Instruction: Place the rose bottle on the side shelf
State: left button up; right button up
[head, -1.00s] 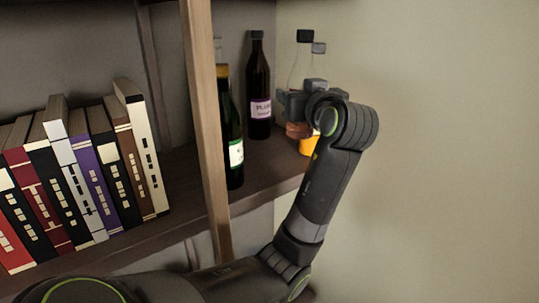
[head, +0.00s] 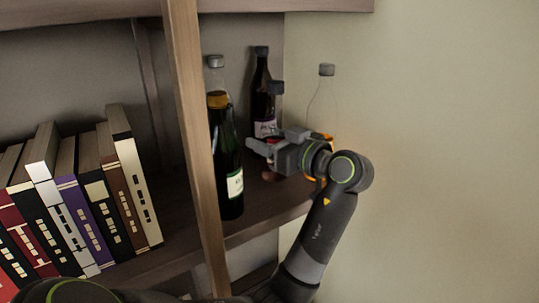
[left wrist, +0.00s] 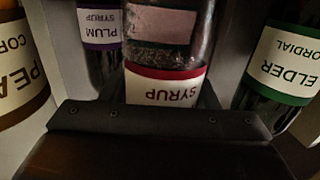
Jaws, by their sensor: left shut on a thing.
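My left gripper (head: 262,148) is over the shelf board (head: 262,213), right of the wooden upright. It is shut on a grey-capped bottle (head: 276,103), which is roughly upright. In the left wrist view this bottle has a white label with a red band (left wrist: 165,88) and the word SYRUP, upside down. The flavour word is not readable, but I take it as the rose bottle. Its lower part is mostly hidden by the gripper in the head view. I cannot tell whether its base touches the board. My right gripper is not in view.
A green-labelled elder bottle (head: 228,160) stands left of the gripper, with a clear bottle (head: 215,62) behind it. A plum syrup bottle (head: 262,70) stands behind. A clear bottle (head: 324,97) is at right. Books (head: 80,195) fill the left bay beyond the upright (head: 188,130).

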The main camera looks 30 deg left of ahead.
pick_arm(q)
jog(key=shift+f, duration=1.85)
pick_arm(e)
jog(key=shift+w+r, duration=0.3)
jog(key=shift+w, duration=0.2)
pick_arm(q)
jog(key=o, duration=0.8)
jog(key=shift+f, duration=0.2)
jog(key=o, duration=0.5)
jog(key=shift+r, duration=0.1)
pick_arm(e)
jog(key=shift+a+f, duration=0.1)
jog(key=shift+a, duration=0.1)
pick_arm(q)
jog(key=shift+r+p, duration=0.15)
jog(key=shift+p, duration=0.15)
jog(key=b+v, duration=0.2)
jog(key=v, duration=0.4)
jog(key=shift+d+f+b, duration=0.2)
jog(key=shift+d+b, duration=0.05)
jog(key=shift+b, duration=0.15)
jog(key=shift+s+d+r, duration=0.1)
jog(key=shift+d+r, duration=0.05)
jog(key=shift+d, duration=0.35)
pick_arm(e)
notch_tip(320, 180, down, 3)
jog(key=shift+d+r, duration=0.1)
